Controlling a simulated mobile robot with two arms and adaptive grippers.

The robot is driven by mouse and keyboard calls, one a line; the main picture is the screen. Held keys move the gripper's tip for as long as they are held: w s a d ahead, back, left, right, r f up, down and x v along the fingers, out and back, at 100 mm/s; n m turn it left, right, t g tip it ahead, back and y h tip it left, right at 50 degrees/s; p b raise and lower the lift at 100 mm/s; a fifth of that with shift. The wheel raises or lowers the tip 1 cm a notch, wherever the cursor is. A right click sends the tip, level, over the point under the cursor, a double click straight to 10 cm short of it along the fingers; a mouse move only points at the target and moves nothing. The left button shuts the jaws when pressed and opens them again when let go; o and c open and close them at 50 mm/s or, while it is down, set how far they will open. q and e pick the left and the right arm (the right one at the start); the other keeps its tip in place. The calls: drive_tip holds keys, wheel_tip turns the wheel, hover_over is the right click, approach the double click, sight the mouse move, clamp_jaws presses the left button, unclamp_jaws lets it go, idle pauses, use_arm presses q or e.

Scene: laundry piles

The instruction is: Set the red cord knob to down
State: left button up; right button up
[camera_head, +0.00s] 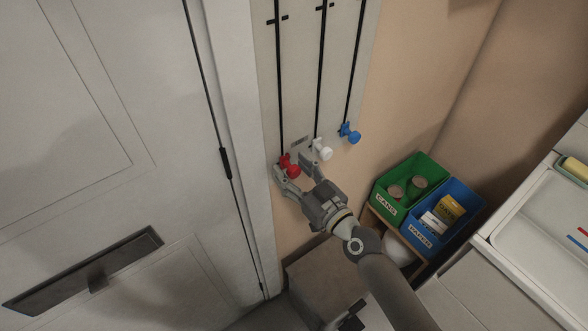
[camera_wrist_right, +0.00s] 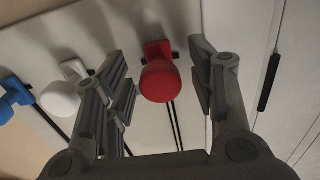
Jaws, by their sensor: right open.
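The red cord knob (camera_head: 289,167) sits near the lower end of the left track on the wall panel (camera_head: 299,65). My right gripper (camera_head: 290,175) is open around it, one finger on each side. In the right wrist view the red knob (camera_wrist_right: 160,80) shows between the two open fingers (camera_wrist_right: 163,85), with a gap visible on both sides. My left gripper is not in view.
A white knob (camera_head: 321,150) and a blue knob (camera_head: 349,133) sit low on the two neighbouring tracks, the white one close to my right gripper. A grey door (camera_head: 90,120) stands at left. A green bin (camera_head: 384,205) and a blue bin (camera_head: 462,222) stand at right.

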clamp_jaws()
idle(0.3)
